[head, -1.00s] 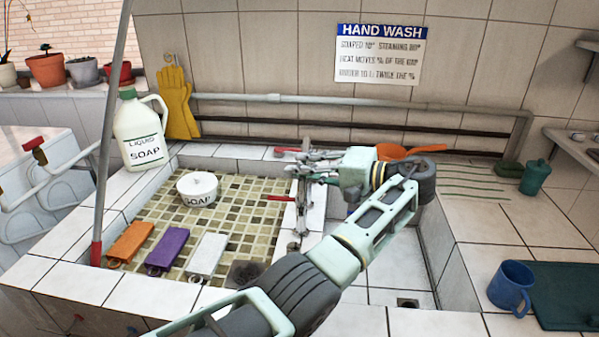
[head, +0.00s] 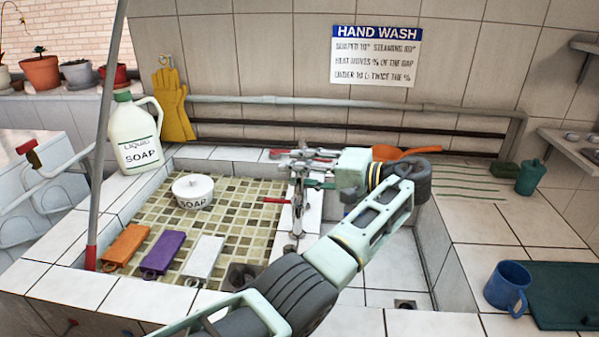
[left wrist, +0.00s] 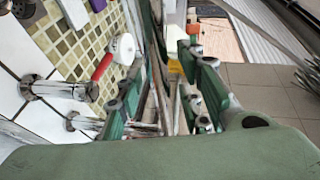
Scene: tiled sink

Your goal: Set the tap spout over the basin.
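The chrome tap (head: 297,208) with red levers stands on the white ledge between the mosaic-floored basin (head: 240,219) on the left and a white-tiled basin (head: 388,268) on the right. My left gripper (head: 309,169) is at the upper part of the tap, its fingers pointing left. In the left wrist view my gripper's green fingers (left wrist: 166,108) are spread apart, with thin grey shapes between them. Chrome tap posts (left wrist: 55,89) and a red lever (left wrist: 103,66) are beside the left finger. The spout's direction and any finger contact are hard to tell. My right gripper is out of view.
A white soap pot (head: 193,191) and orange, purple and white blocks sit in the mosaic basin. A liquid soap jug (head: 136,133) stands at its back left corner. An orange utensil (head: 405,151) lies behind my gripper. A blue mug (head: 508,287) stands at right.

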